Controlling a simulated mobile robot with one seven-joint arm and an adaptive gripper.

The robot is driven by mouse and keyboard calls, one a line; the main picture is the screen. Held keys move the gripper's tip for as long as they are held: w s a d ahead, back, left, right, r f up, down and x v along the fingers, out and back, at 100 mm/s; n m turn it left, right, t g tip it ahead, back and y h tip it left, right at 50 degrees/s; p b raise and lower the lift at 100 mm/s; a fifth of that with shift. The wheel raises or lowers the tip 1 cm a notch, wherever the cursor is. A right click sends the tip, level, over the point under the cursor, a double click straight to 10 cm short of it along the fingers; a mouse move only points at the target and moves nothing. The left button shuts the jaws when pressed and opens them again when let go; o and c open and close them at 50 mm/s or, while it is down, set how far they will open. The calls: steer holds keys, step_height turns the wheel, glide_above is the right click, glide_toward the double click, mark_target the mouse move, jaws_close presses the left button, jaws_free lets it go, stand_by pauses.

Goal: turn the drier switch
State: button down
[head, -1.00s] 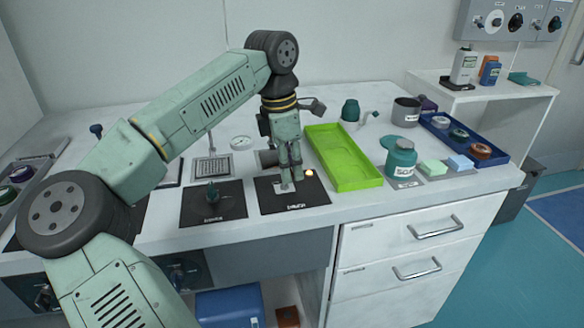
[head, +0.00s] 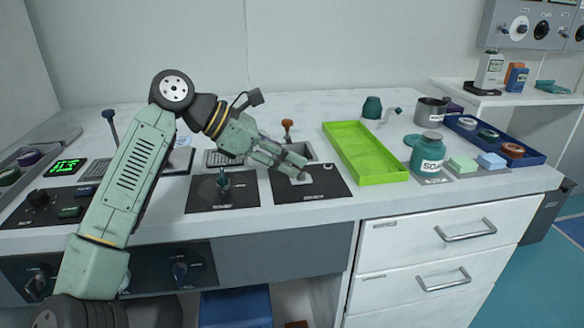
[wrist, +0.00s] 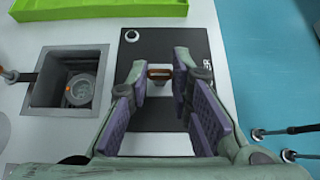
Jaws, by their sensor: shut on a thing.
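The drier panel (head: 322,188) is a black plate on the front of the worktop, with a small pale ring indicator near its back right corner. In the wrist view the panel (wrist: 165,110) lies under my fingers, with part of its lettering at the right. My gripper (head: 302,167) comes in tilted from the left, low over the panel. In the wrist view my gripper (wrist: 160,74) has its fingertips on either side of the small switch (wrist: 159,72), which shows a brown-orange top, and is shut on it. The fingers hide the switch in the head view.
A second black panel with a dark knob (head: 223,183) stands just left. A green tray (head: 365,153) lies to the right, beyond it a teal jar (head: 427,154). A recessed square well (wrist: 75,80) and an orange-topped stem (head: 287,126) are behind the panel.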

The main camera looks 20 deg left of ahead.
steer(key=shift+s+a+f+t+h+b, duration=0.1)
steer(key=shift+a+f+t+h+b, duration=0.15)
steer(key=shift+h+b, duration=0.2)
steer(key=shift+d+r, duration=0.1)
steer(key=c, duration=1.4)
jaws_free()
steer(key=shift+c, duration=0.2)
steer(key=v, duration=1.2)
